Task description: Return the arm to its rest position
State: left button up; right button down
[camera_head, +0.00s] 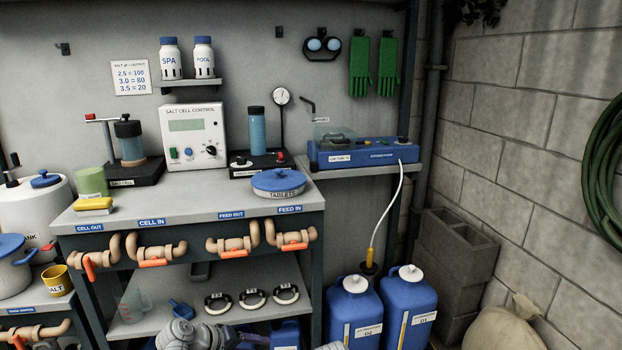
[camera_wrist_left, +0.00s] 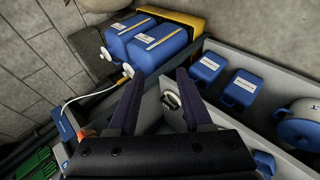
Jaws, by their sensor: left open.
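My left gripper (camera_wrist_left: 156,88) is open in the left wrist view, its two dark fingers spread apart. A dark ring-shaped object (camera_wrist_left: 172,101) shows in the gap near the right finger; it looks to be beyond the fingers, not gripped. My right gripper is in neither view.
The bench (camera_head: 180,212) holds a salt cell control box (camera_head: 193,137) and a tablets tub (camera_head: 278,183). Pipe valves (camera_head: 155,252) line its front. Several rings (camera_head: 252,298) lie on the lower shelf (camera_head: 190,312). Blue jugs (camera_head: 354,310) stand at right, with a yellow-tipped hose above.

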pick_arm(q)
jog(key=s+d+f+m+g+y, duration=0.3)
jog(key=s+d+f+m+y, duration=0.15)
jog(key=s, duration=0.35)
jog(key=s+d+f+m+g+y, duration=0.3)
jog(key=s+d+m+y, duration=0.15)
jog(key=s, duration=0.35)
notch_tip(320, 180, up, 33)
jog(key=p, duration=3.3)
jog(key=shift+w+a+r+n, duration=0.2)
jog(key=shift+w+a+n, duration=0.05)
jog(key=shift+a+n, duration=0.15)
